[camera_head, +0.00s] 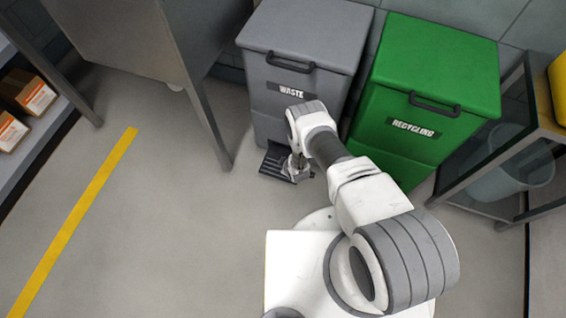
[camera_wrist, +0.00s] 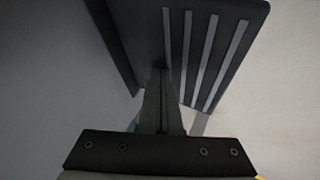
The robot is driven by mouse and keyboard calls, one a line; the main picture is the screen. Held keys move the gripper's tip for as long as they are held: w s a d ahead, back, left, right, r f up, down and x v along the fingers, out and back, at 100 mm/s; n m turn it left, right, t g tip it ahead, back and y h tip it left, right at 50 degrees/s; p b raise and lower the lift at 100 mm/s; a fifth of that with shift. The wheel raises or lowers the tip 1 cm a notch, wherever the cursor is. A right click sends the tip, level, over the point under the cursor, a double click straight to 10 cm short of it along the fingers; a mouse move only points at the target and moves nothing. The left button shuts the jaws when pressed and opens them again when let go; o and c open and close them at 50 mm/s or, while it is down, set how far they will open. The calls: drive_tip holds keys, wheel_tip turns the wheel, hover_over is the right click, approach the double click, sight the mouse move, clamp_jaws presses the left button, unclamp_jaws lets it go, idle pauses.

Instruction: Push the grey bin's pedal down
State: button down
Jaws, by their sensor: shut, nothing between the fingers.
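The grey bin (camera_head: 302,50), labelled WASTE, stands against the wall with its lid shut. Its dark ribbed pedal (camera_head: 279,163) sticks out at the bottom front, near the floor. My gripper (camera_head: 295,172) is shut and empty, pointing down at the pedal and overlapping it in the head view. In the wrist view the pedal (camera_wrist: 216,50) fills the upper middle, and the tips of my gripper (camera_wrist: 159,76) reach its left part. I cannot tell whether the tips touch the pedal or hover just above it. The bin's lower front is partly hidden by my arm.
A green RECYCLING bin (camera_head: 429,90) stands right of the grey bin. A table leg (camera_head: 209,118) stands close to the left of the pedal. A glass-sided cabinet (camera_head: 500,150) is at the right. Open floor (camera_head: 170,230) with a yellow line (camera_head: 75,220) lies to the left.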

drive_tip(key=shift+f, duration=1)
idle(0.6)
drive_tip(key=shift+r, duration=0.1)
drive_tip(key=shift+r+p, duration=1.2)
drive_tip(key=shift+r, duration=0.4)
wheel_tip(320, 180, up, 5)
drive_tip(key=p, duration=0.4)
drive_tip(key=shift+s, duration=0.1)
idle(0.4)
